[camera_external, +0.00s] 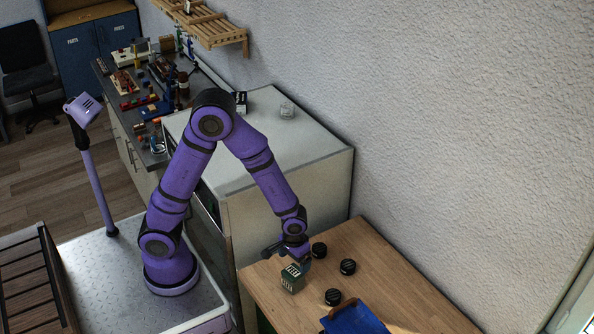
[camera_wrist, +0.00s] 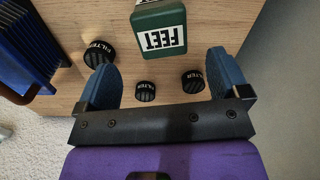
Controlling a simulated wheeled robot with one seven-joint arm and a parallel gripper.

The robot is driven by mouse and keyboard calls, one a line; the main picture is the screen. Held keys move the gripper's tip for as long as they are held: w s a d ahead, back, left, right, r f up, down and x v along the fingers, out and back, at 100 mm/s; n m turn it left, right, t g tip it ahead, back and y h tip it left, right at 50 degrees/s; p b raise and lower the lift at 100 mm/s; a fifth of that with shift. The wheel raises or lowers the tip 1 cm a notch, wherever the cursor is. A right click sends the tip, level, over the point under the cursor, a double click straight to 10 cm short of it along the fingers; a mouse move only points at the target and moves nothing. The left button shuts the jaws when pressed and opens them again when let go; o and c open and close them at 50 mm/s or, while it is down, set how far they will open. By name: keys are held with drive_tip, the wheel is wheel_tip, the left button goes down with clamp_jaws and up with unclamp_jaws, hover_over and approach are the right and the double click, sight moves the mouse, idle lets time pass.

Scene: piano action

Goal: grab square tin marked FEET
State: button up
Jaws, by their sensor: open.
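The square green tin (camera_external: 292,279) stands on the wooden table, at its near left part in the external view. In the wrist view the tin (camera_wrist: 159,30) shows at the top centre, with a white label reading FEET upside down. My gripper (camera_external: 290,254) is over the table close beside the tin. In the wrist view my gripper (camera_wrist: 163,75) has its two blue fingers spread wide. The tin lies beyond the fingertips, roughly in line with the gap, and is not between them. Whether a finger touches it cannot be told.
Black round FILTER tins stand around: one (camera_wrist: 97,53) by the left finger, one (camera_wrist: 145,91) between the fingers, one (camera_wrist: 192,82) by the right finger. A blue slotted thing (camera_wrist: 25,45) is at the left. The wooden table (camera_external: 400,295) has free room to the right.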

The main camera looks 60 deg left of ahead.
sight(293, 268)
drive_tip(key=shift+s+f, duration=0.2)
drive_tip(key=shift+f, duration=4)
drive_tip(key=shift+c, duration=0.4)
drive_tip(key=c, duration=1.1)
